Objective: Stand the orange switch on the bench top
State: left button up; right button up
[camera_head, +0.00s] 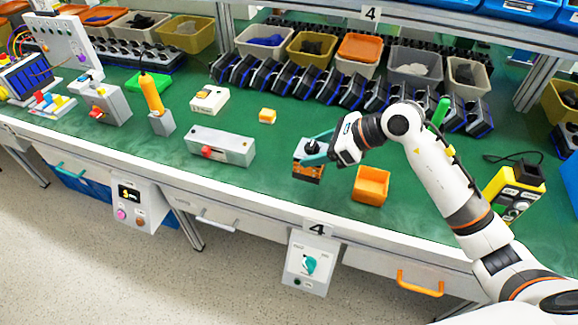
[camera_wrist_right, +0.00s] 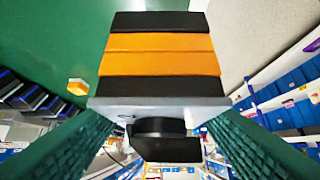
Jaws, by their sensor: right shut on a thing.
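The orange switch (camera_head: 308,172) has an orange and black banded body, a grey plate and a black knob. My right gripper (camera_head: 313,150) is shut on it over the green bench top (camera_head: 275,195), near the front edge. In the head view its knob end is up and the banded body is down; I cannot tell whether it touches the bench. In the right wrist view the switch (camera_wrist_right: 160,55) sits between the teal fingers, with its grey plate and knob nearest the camera. My left gripper is not in view.
An orange bin (camera_head: 371,185) stands just right of the switch. A grey box with a red knob (camera_head: 220,146) and a small yellow-orange block (camera_head: 267,116) are to its left. A row of black and blue units (camera_head: 300,82) stands behind.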

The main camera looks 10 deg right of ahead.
jog(key=w+a+r, duration=0.1)
jog(key=w+r, duration=0.1)
jog(key=w, duration=0.4)
jog(key=f, duration=0.3)
jog(key=f+p, duration=0.1)
jog(key=f, duration=0.6)
jog(key=shift+w, duration=0.3)
jog(key=shift+d, duration=0.1)
jog(key=o, duration=0.6)
jog(key=shift+f, duration=0.15)
jog(key=o, duration=0.4)
